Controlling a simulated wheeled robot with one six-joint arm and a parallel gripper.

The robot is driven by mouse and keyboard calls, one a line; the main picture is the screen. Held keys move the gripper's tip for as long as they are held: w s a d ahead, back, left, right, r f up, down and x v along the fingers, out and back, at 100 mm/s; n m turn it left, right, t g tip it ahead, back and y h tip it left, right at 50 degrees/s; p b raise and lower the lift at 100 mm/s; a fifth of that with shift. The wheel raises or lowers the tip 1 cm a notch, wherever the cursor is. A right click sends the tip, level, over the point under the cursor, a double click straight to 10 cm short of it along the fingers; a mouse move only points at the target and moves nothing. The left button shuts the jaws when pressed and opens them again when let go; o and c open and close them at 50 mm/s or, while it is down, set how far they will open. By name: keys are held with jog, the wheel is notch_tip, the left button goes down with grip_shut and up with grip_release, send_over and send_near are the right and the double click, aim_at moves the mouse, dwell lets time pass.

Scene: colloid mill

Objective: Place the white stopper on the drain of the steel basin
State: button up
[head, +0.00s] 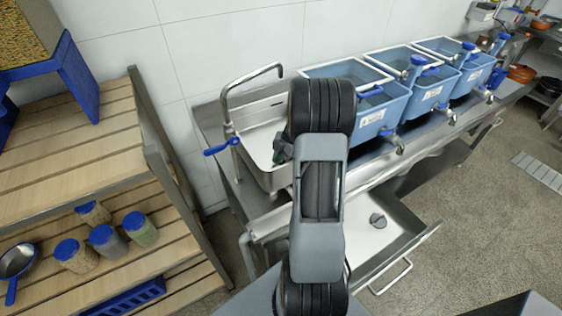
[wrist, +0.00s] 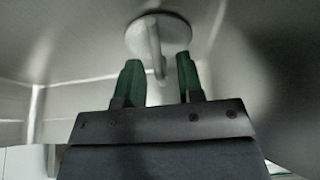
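The steel basin (head: 262,172) is at the back wall, left of the blue tubs. My gripper (head: 283,148) reaches down into it, mostly hidden behind my arm. In the wrist view, a pale round disc with an upright stem, which looks like the white stopper (wrist: 174,34), lies against the basin's metal surface. My gripper's green fingers (wrist: 158,66) are apart, one on each side of the stem, with gaps visible on both sides. The drain is not visible; I cannot tell whether it is under the disc. The stopper is hidden in the head view.
A tap (head: 252,82) with a blue lever arches over the basin. Several blue tubs (head: 368,118) with spigots stand to its right. A wooden shelf (head: 60,150) with jars stands at left.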

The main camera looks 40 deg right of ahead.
jog(key=w+p+v, duration=0.1)
jog(key=p+v, duration=0.5)
jog(key=v, duration=0.5)
jog(key=s+a+r+m+h, duration=0.3)
jog(key=a+r+m, duration=0.55)
jog(key=a, duration=0.65)
jog(key=s+a+r+m+t+h, duration=0.1)
jog(key=s+a+r+m+t, duration=0.2)
jog(key=s+a+m, duration=0.5)
jog(key=shift+s+a+r+t+h, duration=0.2)
jog(key=shift+s+a+t+h, duration=0.15)
jog(key=shift+s+a, duration=0.55)
jog(key=shift+w+a, duration=0.2)
jog(key=shift+w, duration=0.05)
